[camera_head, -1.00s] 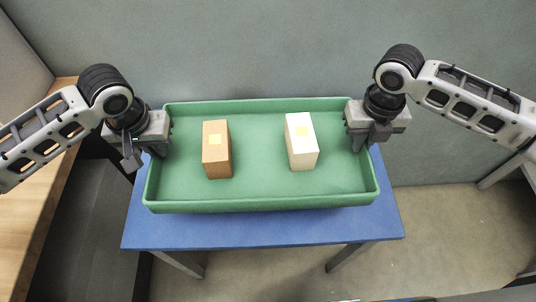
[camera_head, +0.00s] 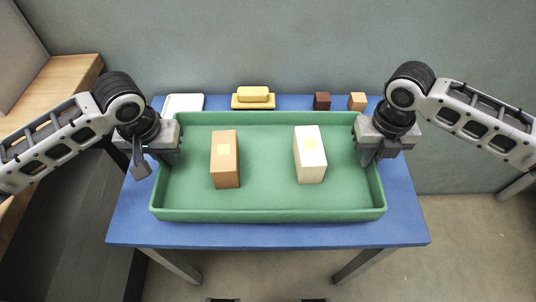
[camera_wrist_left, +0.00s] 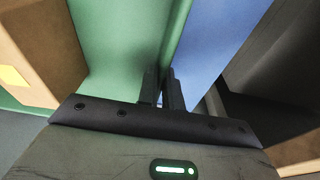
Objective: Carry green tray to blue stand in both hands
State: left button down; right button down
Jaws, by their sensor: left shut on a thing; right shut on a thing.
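The green tray (camera_head: 270,214) is over the blue stand (camera_head: 268,233), level in the head view. I cannot tell if it touches the top. A brown box (camera_head: 225,160) stands in its left half and a white box (camera_head: 310,155) in its right half. My left gripper (camera_head: 170,155) is shut on the tray's left wall. My right gripper (camera_head: 368,155) is shut on its right wall. In the left wrist view the fingers (camera_wrist_left: 163,88) straddle the green wall (camera_wrist_left: 176,40), with the blue top (camera_wrist_left: 215,35) beside it.
Along the stand's back edge are a white dish (camera_head: 184,102), a yellow butter dish (camera_head: 253,98), a dark brown cube (camera_head: 322,101) and a tan cube (camera_head: 357,101). A wooden counter (camera_head: 70,75) is at the left. A grey wall is behind.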

aim_at(170, 167)
pick_arm(q)
jog(key=shift+f, duration=0.15)
pick_arm(e)
jog(key=shift+f, duration=0.15)
